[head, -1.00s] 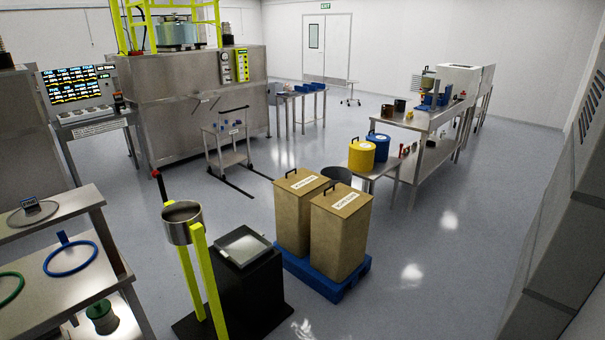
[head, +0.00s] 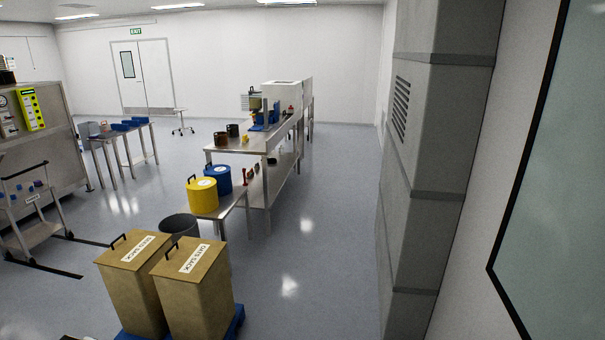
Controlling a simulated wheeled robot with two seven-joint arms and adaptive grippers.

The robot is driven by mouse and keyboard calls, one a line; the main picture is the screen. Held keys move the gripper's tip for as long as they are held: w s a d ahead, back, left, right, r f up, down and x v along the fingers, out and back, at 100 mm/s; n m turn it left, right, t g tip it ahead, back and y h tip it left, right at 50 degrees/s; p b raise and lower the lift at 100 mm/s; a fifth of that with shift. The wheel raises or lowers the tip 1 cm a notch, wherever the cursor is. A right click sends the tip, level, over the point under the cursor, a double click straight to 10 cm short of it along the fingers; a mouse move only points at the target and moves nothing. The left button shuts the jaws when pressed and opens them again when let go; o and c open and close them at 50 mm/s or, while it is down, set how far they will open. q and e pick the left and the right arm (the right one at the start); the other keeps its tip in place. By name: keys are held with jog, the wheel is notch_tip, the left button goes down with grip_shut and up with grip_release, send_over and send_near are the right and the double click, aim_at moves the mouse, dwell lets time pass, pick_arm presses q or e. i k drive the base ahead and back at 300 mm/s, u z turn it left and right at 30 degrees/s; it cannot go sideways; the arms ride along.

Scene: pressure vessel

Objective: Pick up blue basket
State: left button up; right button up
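A blue round container with a lid and label (head: 217,179), which may be the blue basket, stands on a low metal table just behind a yellow one of the same kind (head: 202,195). Both are in the middle of the head view, some distance away. Neither of my grippers shows in the head view, and nothing is seen held.
Two tan bins (head: 193,290) on a blue pallet (head: 238,322) stand in front, with a dark round bin (head: 179,226) behind them. A long metal table (head: 240,147) runs back from the low one. A grey pillar (head: 432,170) stands at right. Floor (head: 325,270) between is clear.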

aim_at(232, 130)
jog(key=z, duration=0.5)
jog(key=i, duration=1.65)
jog(key=u, duration=0.3)
jog(key=i, duration=1.2)
jog(key=u, duration=1.5)
jog(key=i, duration=0.55)
jog(key=u, duration=0.45)
